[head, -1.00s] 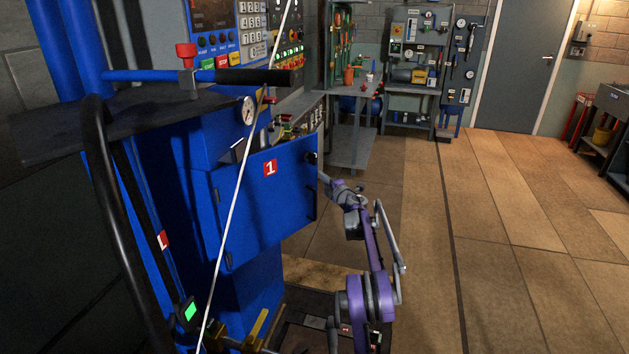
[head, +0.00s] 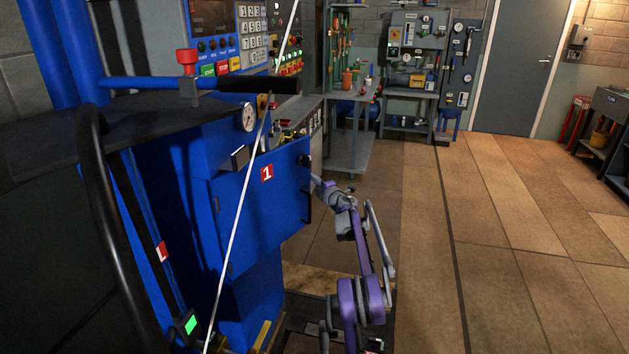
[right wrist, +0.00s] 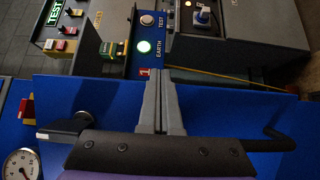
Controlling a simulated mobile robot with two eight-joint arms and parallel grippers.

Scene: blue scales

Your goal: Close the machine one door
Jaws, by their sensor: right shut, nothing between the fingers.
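The machine one door (head: 262,215) is a blue panel with a red label "1", standing out from the blue machine body (head: 255,295) in the head view. My right gripper (head: 316,181) is at the door's right edge, its tips partly hidden behind the panel. In the right wrist view my right gripper (right wrist: 160,85) is shut and empty, its fingers reaching over a wide blue panel (right wrist: 225,105). I cannot tell whether the fingers touch the door. My left gripper is not in view.
A pressure gauge (head: 249,117) and a control panel (head: 222,30) are above the door. A black-gripped blue bar (head: 150,83) crosses in front, and a thin white rod (head: 238,220) runs diagonally before the door. Open floor (head: 520,230) lies to the right.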

